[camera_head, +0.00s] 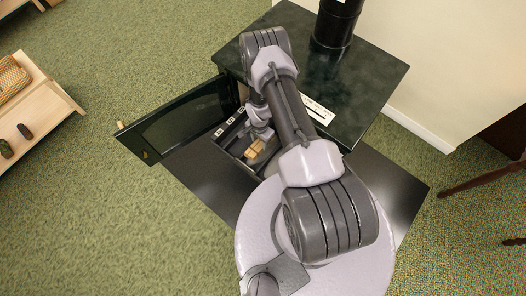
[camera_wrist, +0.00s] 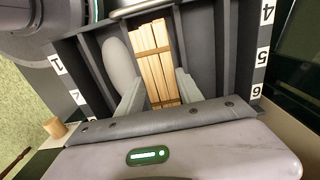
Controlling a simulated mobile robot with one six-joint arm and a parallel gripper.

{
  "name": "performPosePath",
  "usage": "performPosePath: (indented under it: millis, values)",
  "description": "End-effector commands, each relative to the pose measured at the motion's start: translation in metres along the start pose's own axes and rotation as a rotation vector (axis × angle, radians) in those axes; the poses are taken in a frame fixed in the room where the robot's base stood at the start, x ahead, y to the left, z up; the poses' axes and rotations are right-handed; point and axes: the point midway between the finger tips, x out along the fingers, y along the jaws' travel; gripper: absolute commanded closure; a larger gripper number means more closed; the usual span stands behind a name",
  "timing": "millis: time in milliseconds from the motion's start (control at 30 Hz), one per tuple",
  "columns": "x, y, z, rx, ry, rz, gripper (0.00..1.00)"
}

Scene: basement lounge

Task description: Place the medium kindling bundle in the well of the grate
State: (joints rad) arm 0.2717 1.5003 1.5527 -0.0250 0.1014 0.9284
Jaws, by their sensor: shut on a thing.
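The kindling bundle (camera_wrist: 155,62), several pale wooden sticks side by side, is between my gripper's fingers (camera_wrist: 158,95) in the wrist view. My gripper is shut on it. In the head view the bundle (camera_head: 256,149) shows as a small tan patch below my gripper (camera_head: 262,134), at the stove mouth. The dark grate (camera_wrist: 206,50) has bars or dividers and white number labels along its sides. The bundle appears over or within a slot between dark dividers. I cannot tell whether it touches the bottom. My arm hides part of the grate in the head view.
The dark stove (camera_head: 350,90) stands behind, its door (camera_head: 180,118) swung open to the left. A dark hearth plate (camera_head: 205,180) lies in front. A small tan cylinder (camera_wrist: 56,128) shows at lower left in the wrist view. A wooden shelf (camera_head: 45,105) stands at far left.

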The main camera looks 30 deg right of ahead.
Motion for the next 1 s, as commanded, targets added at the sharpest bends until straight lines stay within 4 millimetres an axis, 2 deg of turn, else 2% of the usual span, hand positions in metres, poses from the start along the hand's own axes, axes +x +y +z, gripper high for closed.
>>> performPosePath:
  millis: [200, 400, 767, 800, 1000]
  values:
    - [0.057, 0.001, 0.001, -0.001, -0.001, 0.001, 1.00]
    - [0.094, 0.000, 0.000, -0.002, 0.000, 0.000, 1.00]
    - [0.097, 0.000, 0.000, -0.003, 0.000, 0.000, 1.00]
    - [0.096, 0.000, 0.000, -0.003, 0.000, 0.000, 0.49]
    - [0.096, 0.000, 0.001, -0.003, 0.000, 0.000, 0.48]
